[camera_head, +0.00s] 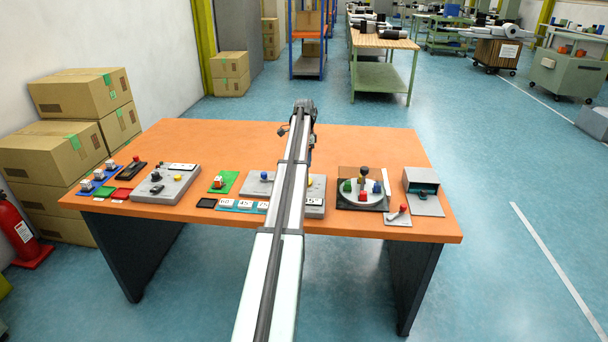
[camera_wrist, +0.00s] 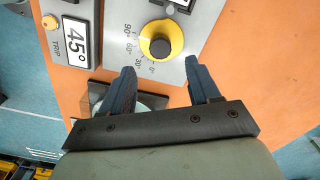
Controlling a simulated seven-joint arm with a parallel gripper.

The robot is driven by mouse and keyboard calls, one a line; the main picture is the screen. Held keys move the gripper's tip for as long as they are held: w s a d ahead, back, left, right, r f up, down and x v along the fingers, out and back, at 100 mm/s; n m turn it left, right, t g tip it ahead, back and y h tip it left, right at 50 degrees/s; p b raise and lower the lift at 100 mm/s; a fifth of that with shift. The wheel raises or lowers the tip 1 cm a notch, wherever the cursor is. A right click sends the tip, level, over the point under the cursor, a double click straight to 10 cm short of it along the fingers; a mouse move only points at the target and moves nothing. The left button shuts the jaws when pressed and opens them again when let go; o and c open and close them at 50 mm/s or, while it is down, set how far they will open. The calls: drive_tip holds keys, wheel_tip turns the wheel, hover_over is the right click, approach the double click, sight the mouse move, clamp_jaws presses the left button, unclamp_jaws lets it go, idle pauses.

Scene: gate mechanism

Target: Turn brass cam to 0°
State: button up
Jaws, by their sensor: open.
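The brass cam (camera_wrist: 173,33) is a round yellow disc with a black knob (camera_wrist: 160,48) on a grey panel (camera_wrist: 121,28). A printed scale beside it, at its left and lower left, runs from 90° through 60° and 30° to 0°. I cannot tell which mark the cam points to. My gripper (camera_wrist: 160,76) is open and empty in the wrist view. Its two dark fingers point toward the cam, one low on each side, apart from the knob.
A plate reading 45° (camera_wrist: 75,43) lies beside a TRIP label and a small orange button (camera_wrist: 50,22). The orange table (camera_head: 225,139) has free room at the back. A turntable with coloured blocks (camera_head: 361,197) and a grey box (camera_head: 421,180) stand to the right.

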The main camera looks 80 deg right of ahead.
wheel_tip(320, 180, down, 8)
drive_tip(key=shift+r, duration=0.2)
idle(0.3)
drive_tip(key=c, duration=1)
